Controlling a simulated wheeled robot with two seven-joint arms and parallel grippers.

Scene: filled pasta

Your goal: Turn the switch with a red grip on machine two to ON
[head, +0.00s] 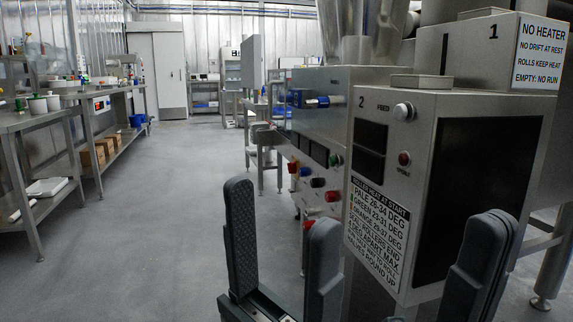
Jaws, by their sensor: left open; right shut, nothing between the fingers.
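The machine two panel (364,170), marked "2", faces me right of centre. It carries a silver knob (403,111) at the top and a small dark red round control (404,158) below it. Red parts, one upper (293,166) and one lower (333,196), show among several coloured controls on the machine face behind. I cannot tell which of these is the red-grip switch, nor its setting. My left gripper (281,208) is open and empty, fingers upright, left of the panel. My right gripper (486,235) is shut and empty, in front of the panel's dark right side.
A printed notice (378,232) is on the panel's lower part. A box marked "1" (480,55) with a "NO HEATER" sign (540,52) stands behind right. Steel benches (50,120) line the left. The grey floor (170,200) between is clear.

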